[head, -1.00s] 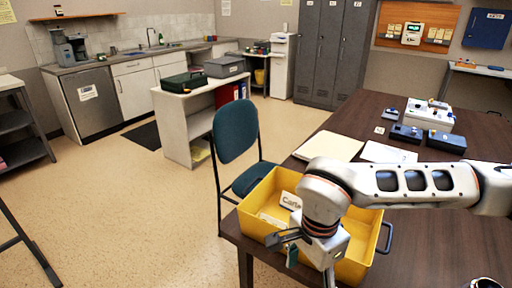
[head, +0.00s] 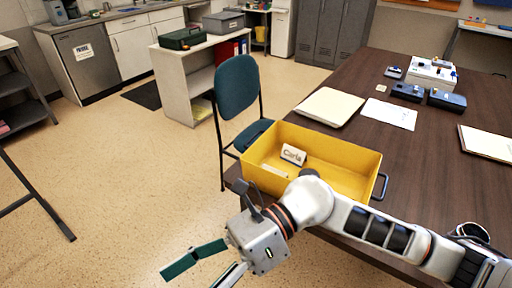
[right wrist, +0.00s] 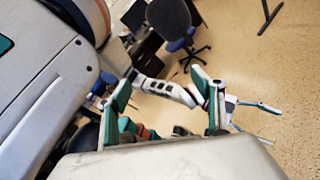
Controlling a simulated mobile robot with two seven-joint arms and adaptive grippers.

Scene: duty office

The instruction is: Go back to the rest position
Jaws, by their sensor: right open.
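My right gripper (head: 192,276) is in the lower middle of the head view, in front of the yellow crate and over the floor. Its two green-padded fingers are spread apart with nothing between them. The right wrist view also shows this gripper (right wrist: 161,84) open and empty. No left gripper shows in the head view.
The yellow crate (head: 352,157) stands at the near table corner, holding a "Carla" name plate (head: 293,154). The dark table (head: 432,173) carries folders, papers and devices. A green chair (head: 237,88) stands beside it. The floor (head: 130,170) to the left is clear.

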